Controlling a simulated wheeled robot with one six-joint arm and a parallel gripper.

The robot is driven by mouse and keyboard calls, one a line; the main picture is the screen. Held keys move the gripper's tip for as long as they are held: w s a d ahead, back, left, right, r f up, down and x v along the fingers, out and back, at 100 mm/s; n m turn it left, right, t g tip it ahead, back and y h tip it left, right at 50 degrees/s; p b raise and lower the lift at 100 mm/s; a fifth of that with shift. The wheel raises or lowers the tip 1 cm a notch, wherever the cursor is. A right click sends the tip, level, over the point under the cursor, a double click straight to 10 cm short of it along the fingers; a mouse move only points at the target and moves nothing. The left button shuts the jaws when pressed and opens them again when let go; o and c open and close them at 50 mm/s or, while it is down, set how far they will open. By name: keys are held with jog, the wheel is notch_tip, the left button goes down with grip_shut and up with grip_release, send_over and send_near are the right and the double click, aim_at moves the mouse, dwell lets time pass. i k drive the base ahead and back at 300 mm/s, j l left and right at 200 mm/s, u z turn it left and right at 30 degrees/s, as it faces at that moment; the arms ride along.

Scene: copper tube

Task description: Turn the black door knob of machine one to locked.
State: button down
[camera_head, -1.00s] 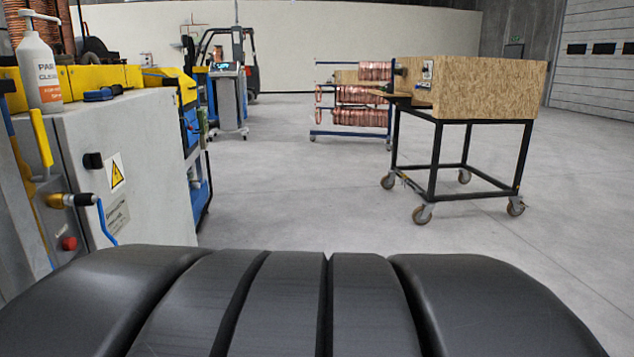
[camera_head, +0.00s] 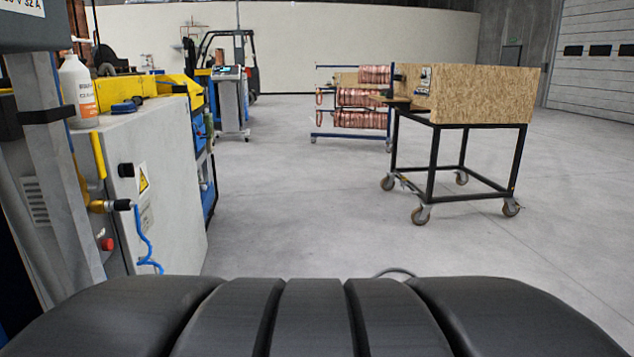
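A grey machine cabinet (camera_head: 172,200) stands at the left. A small black knob (camera_head: 126,170) sits on its face, beside a yellow warning sign (camera_head: 143,182). The knob is too small to tell which way it is turned, and I cannot tell whether this cabinet is machine one. My gripper is not in view. Only a black rounded part of my own body fills the bottom of the picture.
A yellow handle (camera_head: 98,155), a red button (camera_head: 106,244) and a blue hose (camera_head: 147,245) are on the cabinet's left part. A grey post (camera_head: 55,170) stands nearer. A wheeled wooden crate (camera_head: 470,95) stands right. The middle floor (camera_head: 290,200) is clear.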

aim_at(125, 169)
jog(key=u, duration=1.2)
jog(key=k+j, duration=0.05)
